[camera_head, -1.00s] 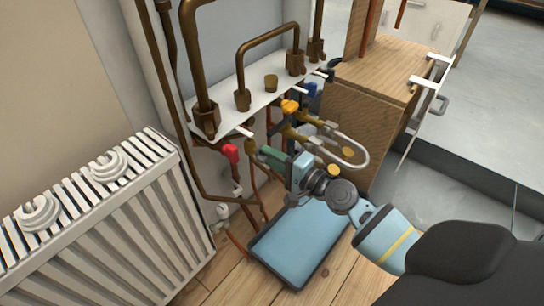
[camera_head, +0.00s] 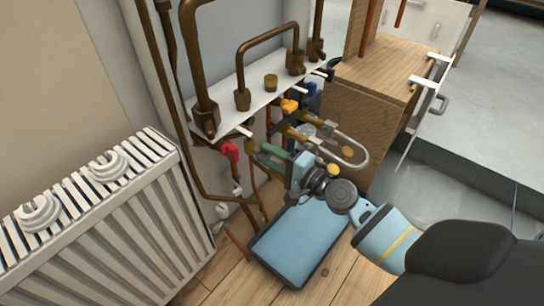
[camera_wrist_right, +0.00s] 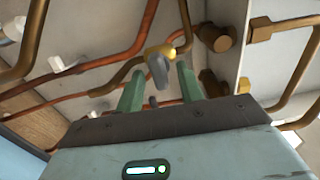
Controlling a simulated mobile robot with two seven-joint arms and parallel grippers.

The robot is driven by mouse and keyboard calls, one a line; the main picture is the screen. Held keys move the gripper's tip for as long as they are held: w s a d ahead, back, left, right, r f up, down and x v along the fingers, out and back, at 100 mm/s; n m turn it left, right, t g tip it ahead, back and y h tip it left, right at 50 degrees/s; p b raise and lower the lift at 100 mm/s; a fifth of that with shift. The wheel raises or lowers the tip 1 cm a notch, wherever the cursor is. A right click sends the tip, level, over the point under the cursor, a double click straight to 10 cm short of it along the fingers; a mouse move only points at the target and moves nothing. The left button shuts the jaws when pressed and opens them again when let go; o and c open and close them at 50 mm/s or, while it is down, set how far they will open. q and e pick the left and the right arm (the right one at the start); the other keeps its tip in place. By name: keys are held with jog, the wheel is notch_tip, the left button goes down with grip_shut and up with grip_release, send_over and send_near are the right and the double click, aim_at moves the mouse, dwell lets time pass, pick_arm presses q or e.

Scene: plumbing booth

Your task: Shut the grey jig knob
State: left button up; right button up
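The grey knob (camera_wrist_right: 158,72) is a small lever on a brass fitting (camera_wrist_right: 160,52), seen in the right wrist view between and just beyond my fingertips. My right gripper (camera_wrist_right: 158,78) has two green fingers standing apart, one on each side of the knob, with gaps visible. In the head view my right gripper (camera_head: 262,158) reaches in from the lower right to the pipes under the white shelf. The knob is hard to make out there, close to the fingers. My left gripper is not in view.
A red knob (camera_head: 230,152) is left of the gripper; yellow (camera_head: 289,106) and blue (camera_head: 309,88) knobs are behind it. A curved pale pipe (camera_head: 358,152) is close on its right. A white radiator (camera_head: 95,220) stands left. A blue mat (camera_head: 300,245) lies below.

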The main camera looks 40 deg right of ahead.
jog(key=shift+s, duration=0.1)
jog(key=b+v, duration=0.1)
jog(key=v, duration=0.6)
jog(key=shift+s, duration=0.3)
jog(key=shift+d+r, duration=0.15)
